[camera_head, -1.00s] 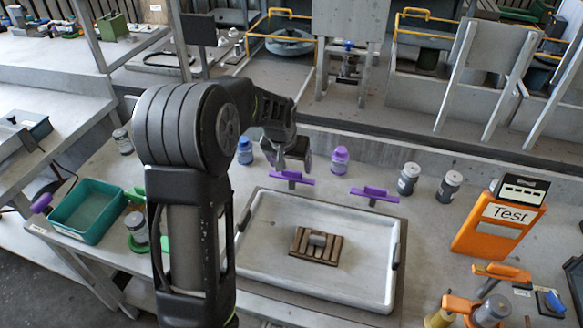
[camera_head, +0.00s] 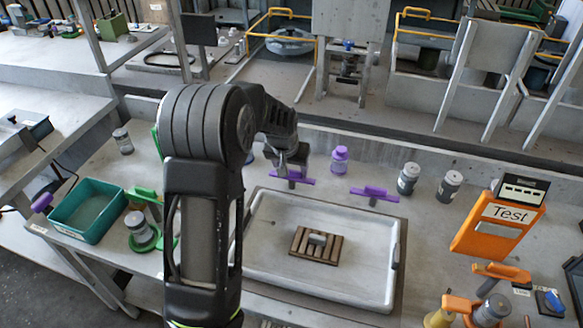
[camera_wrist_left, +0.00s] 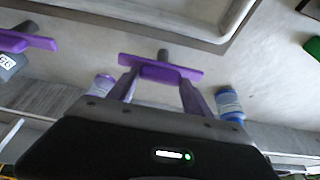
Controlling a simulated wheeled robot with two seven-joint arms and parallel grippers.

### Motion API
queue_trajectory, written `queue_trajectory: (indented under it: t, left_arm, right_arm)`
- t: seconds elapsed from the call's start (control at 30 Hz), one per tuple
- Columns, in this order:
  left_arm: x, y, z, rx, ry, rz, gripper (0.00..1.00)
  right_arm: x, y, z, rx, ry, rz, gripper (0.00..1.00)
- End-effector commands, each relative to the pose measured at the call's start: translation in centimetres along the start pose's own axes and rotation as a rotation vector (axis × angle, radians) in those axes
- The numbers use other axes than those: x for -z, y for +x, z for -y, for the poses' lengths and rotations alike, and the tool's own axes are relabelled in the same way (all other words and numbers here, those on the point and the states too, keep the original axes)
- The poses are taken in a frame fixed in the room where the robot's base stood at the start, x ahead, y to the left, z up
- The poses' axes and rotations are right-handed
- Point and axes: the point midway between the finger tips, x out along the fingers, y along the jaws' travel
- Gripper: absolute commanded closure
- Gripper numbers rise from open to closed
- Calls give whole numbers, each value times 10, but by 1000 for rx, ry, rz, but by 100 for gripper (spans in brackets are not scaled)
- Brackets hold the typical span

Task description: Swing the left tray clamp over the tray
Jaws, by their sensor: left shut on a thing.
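The left tray clamp (camera_head: 302,181) is a purple bar on a short post behind the far rim of the white tray (camera_head: 360,245). The right tray clamp (camera_head: 371,192) is a similar purple bar farther right. My left gripper (camera_head: 290,173) is at the left clamp and partly covers it in the head view. In the left wrist view the fingers (camera_wrist_left: 158,82) are on the purple left clamp (camera_wrist_left: 160,70), shut on it with the bar across them. The right clamp (camera_wrist_left: 22,41) and the tray rim (camera_wrist_left: 140,12) also show there. My right gripper is out of view.
A slatted brown block (camera_head: 302,246) lies in the tray. A purple-capped bottle (camera_head: 339,160) stands just behind the clamps, with grey jars (camera_head: 408,178) to the right. A teal bin (camera_head: 88,208) is at the left, an orange Test stand (camera_head: 497,222) at the right.

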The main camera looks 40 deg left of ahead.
Motion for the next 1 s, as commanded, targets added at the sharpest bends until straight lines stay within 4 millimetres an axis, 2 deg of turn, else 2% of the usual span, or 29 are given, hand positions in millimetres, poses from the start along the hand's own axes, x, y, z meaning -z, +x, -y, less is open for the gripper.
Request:
queue_trajectory:
  t: [0.07, 0.53, 1.0]
  left_arm:
    - [0, 0, 0, 0, 0, 0, 62]
    - [0, 0, 0, 0, 0, 0, 100]
    - [-1, 2, 1, -9, 18, 2, 100]
  right_arm:
    - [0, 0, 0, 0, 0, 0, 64]
    - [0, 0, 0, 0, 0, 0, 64]
    - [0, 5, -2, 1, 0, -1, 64]
